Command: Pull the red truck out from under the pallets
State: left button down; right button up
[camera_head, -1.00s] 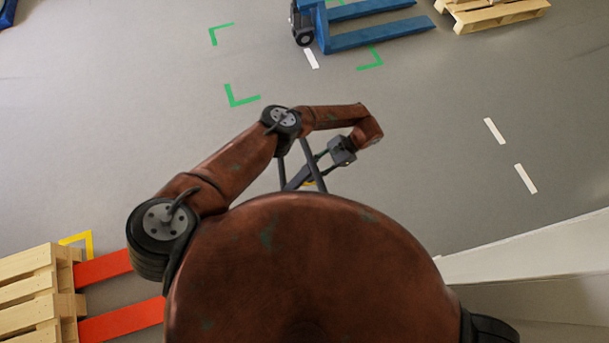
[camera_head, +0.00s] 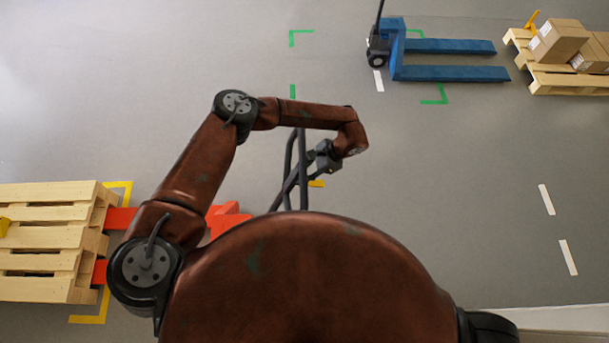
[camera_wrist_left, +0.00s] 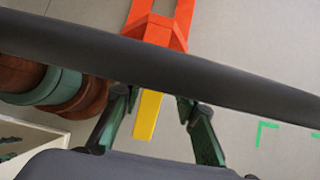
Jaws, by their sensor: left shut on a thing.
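The red truck shows as a red body (camera_head: 228,218) beside my left arm, with red forks (camera_head: 119,219) reaching left under the wooden pallets (camera_head: 45,235). My left arm and round body hide much of it. Its dark handle (camera_head: 289,165) rises by my left gripper (camera_head: 314,160), which is shut on it. In the left wrist view a dark bar of the handle (camera_wrist_left: 230,85) crosses above my left gripper (camera_wrist_left: 156,100), with a yellow piece (camera_wrist_left: 147,116) between the fingers and the red truck (camera_wrist_left: 160,25) beyond. My right gripper is out of view.
A blue pallet truck (camera_head: 450,73) stands at the top right, beside a pallet (camera_head: 550,82) carrying cardboard boxes (camera_head: 558,40). Yellow corner marks (camera_head: 103,305) and green ones (camera_head: 292,90) lie on the grey floor. The floor in the middle and right is open. A pale edge (camera_head: 560,318) shows at bottom right.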

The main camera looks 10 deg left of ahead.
pick_arm(q)
jog(key=shift+s+f, duration=0.2)
jog(key=shift+f, duration=0.3)
jog(key=c, duration=1.8)
grip_release()
jog(key=shift+c, duration=0.2)
jog(key=o, duration=0.4)
jog(key=shift+w+a+r, duration=0.1)
jog(key=shift+w+a, duration=0.05)
jog(key=shift+w, duration=0.05)
jog(key=shift+o, duration=0.2)
jog(key=v, duration=1.2)
jog(key=shift+d, duration=0.2)
